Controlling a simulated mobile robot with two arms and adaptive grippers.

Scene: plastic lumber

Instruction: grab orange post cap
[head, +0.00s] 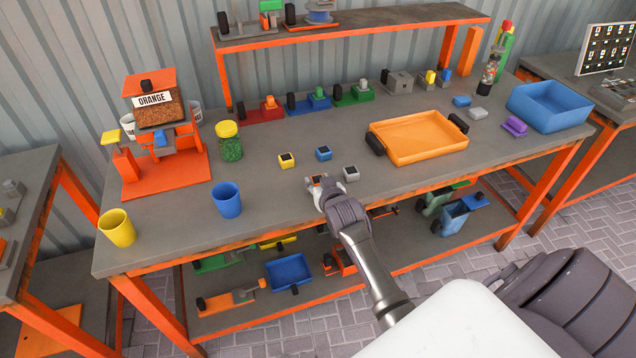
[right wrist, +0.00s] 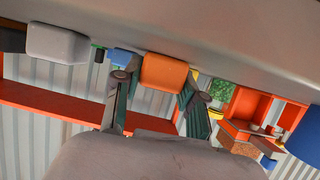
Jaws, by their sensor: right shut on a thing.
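The orange post cap (right wrist: 165,72) is a small orange block between the two fingers of my right gripper (right wrist: 160,85) in the right wrist view. In the head view, my right gripper (head: 317,184) reaches down to the front part of the grey workbench (head: 270,206). Its jaws are shut on the orange cap (head: 316,179), which is mostly hidden there. The cap is at or close to the bench top; I cannot tell if they touch. My left gripper is not in view.
Yellow (head: 287,160), blue (head: 323,153) and grey (head: 350,173) caps stand close by. An orange tray (head: 418,150) lies to the right, a blue bin (head: 549,120) farther right. A blue cup (head: 227,200) and orange machine (head: 150,178) are left. An upper shelf (head: 350,24) spans the back.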

